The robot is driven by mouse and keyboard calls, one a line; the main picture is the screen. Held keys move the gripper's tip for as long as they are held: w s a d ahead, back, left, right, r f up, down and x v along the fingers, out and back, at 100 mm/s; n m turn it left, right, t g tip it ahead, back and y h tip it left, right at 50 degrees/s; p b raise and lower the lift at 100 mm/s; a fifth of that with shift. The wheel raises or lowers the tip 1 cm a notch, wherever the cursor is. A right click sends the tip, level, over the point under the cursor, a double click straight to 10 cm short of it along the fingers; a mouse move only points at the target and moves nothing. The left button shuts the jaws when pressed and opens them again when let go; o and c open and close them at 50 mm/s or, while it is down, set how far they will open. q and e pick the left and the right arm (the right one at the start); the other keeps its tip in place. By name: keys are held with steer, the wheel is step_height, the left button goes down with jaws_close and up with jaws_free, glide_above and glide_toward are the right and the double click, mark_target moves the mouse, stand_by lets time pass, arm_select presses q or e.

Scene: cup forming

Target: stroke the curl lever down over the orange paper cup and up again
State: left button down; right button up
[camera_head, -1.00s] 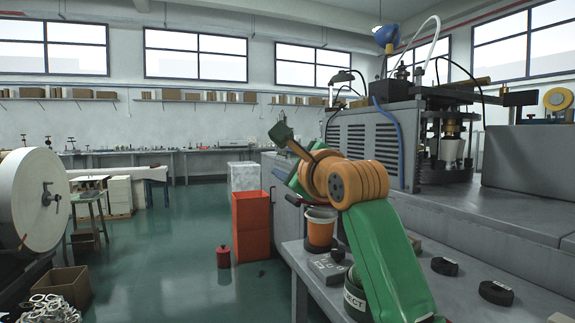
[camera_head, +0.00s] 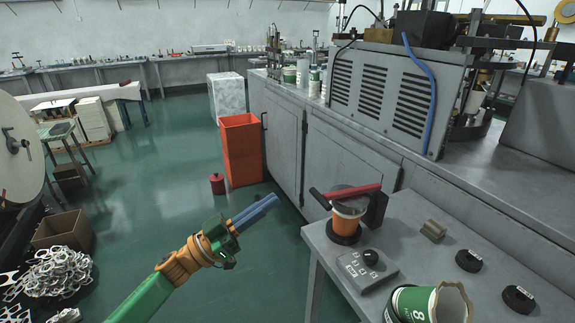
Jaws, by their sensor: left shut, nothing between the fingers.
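The orange paper cup (camera_head: 346,222) stands upright in a dark round base (camera_head: 343,239) at the left end of the grey table. A grey disc covers its top. The curl lever (camera_head: 352,191), a red bar, lies roughly level just over the cup. A dark grip shows at its left and a dark block at its right. I cannot tell whether the disc touches the rim. My left gripper (camera_head: 268,203) is shut and empty, left of the table over the floor. Its blue fingers point up and right, well apart from cup and lever. My right gripper is out of view.
A grey button box (camera_head: 366,268) and a green-and-white container (camera_head: 428,304) stand on the table (camera_head: 425,235) near the cup. Dark round pieces lie at right. An orange bin (camera_head: 240,150) and a red can (camera_head: 217,184) stand on the floor behind my gripper.

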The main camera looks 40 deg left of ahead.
mark_target(318, 199)
arm_select(q)
steer(key=w+d+p, duration=0.1)
steer(key=w+d, duration=0.3)
steer(key=w, duration=0.4)
steer(key=shift+w+d+f, duration=0.25)
steer(key=shift+w+d, duration=0.05)
steer(key=shift+d, duration=0.05)
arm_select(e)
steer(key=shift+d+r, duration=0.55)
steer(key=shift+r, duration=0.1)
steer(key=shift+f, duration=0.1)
arm_select(q)
step_height(318, 199, down, 2)
steer(key=b, duration=0.4)
steer(key=shift+s+a+t, duration=0.1)
steer(key=shift+t, duration=0.3)
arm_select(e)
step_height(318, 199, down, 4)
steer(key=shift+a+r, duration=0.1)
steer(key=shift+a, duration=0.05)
